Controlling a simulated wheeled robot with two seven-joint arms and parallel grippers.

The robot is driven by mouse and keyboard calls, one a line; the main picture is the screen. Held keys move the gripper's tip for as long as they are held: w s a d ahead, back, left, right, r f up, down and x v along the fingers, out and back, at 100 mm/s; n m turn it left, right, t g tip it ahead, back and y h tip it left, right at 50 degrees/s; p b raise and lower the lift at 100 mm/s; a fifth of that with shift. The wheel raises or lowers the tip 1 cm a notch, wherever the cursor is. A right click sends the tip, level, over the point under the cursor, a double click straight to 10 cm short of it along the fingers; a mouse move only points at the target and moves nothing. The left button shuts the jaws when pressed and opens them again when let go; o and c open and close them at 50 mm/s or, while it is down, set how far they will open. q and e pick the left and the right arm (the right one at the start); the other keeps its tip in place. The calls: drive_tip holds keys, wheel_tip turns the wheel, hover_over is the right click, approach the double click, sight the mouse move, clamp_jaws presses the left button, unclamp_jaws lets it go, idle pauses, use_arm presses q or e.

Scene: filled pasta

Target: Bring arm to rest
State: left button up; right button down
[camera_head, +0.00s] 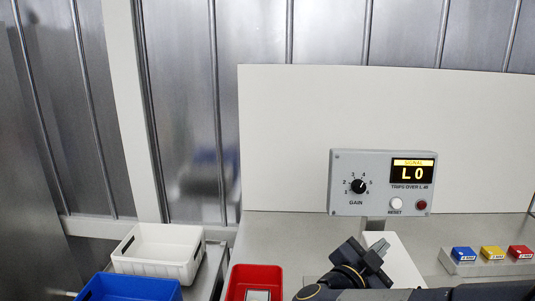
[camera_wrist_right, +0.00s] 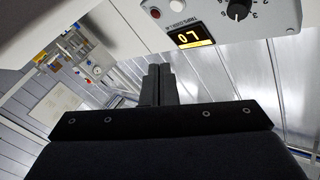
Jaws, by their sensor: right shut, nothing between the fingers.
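My right gripper (camera_head: 377,247) is at the lower middle right of the head view, below the grey control box (camera_head: 345,205). Its arm comes in from the lower right edge. Its two dark fingers are shut together with nothing between them; they also show side by side in the right wrist view (camera_wrist_right: 159,84). A pale block or panel stands behind the gripper, partly hidden by it. My left gripper is not in view.
The box has a yellow display (camera_head: 412,172), a gain knob (camera_head: 358,186), a white reset button (camera_head: 396,203) and a red lamp or button. White (camera_head: 155,268), blue (camera_head: 130,290) and red (camera_head: 237,285) bins stand left. Blue, yellow and red blocks (camera_head: 492,254) sit right.

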drive_tip(key=s+f+n+g+y, duration=0.2)
drive_tip(key=s+f+n+y, duration=0.2)
drive_tip(key=s, duration=0.4)
drive_tip(key=s+a+f+n+g+y, duration=0.1)
drive_tip(key=s+f+n+g+y, duration=0.1)
drive_tip(key=s+f+n+y, duration=0.2)
drive_tip(key=s+a+f+n+g+y, duration=0.1)
drive_tip(key=s+f+n+y, duration=0.3)
drive_tip(key=s+y, duration=0.5)
drive_tip(key=s+n+g, duration=0.1)
drive_tip(key=s, duration=0.2)
drive_tip(key=shift+s+f+n+g, duration=0.15)
drive_tip(key=shift+s+n+g, duration=0.15)
drive_tip(key=shift+s+g, duration=0.1)
